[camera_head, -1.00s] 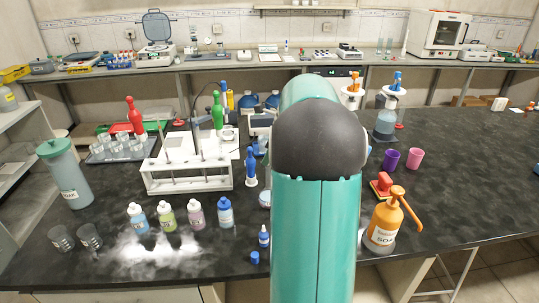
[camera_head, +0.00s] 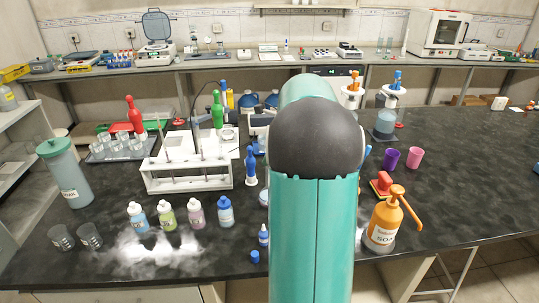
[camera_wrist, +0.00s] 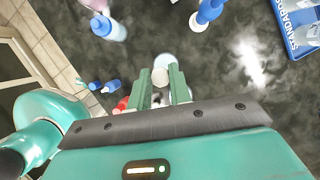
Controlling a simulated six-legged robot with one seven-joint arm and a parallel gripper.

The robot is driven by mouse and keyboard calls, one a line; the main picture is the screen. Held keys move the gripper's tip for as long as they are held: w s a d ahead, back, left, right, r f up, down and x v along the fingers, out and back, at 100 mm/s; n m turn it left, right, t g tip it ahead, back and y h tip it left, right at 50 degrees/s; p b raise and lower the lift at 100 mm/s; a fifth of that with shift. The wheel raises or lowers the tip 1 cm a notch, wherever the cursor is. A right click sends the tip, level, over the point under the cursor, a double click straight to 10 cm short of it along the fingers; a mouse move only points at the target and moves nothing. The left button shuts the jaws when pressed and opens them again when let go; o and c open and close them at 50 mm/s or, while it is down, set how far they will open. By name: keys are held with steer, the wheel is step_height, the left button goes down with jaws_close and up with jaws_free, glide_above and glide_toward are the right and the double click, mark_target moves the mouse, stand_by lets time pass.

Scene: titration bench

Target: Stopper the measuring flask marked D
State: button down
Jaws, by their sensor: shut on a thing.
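My gripper (camera_wrist: 160,88) shows in the wrist view with its two green fingers close together. A small pale thing (camera_wrist: 160,77), which looks like a stopper, sits between the fingers, and they are shut on it. A round pale disc (camera_wrist: 165,61) lies just beyond the fingertips; I cannot tell whether it is part of the measuring flask. No letter D can be read in either view. In the head view my arm hides the gripper and what is under it. A pale round glass edge (camera_head: 263,198) shows just left of my arm.
A blue tray marked STANDARDS (camera_wrist: 279,8) shows in the wrist view. The right of the bench is mostly clear.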

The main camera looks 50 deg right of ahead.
steer(key=c, duration=1.2)
jaws_free()
steer(key=shift+o, duration=0.4)
steer(key=o, duration=0.4)
steer(key=shift+r, duration=3.5)
steer(key=shift+c, duration=0.5)
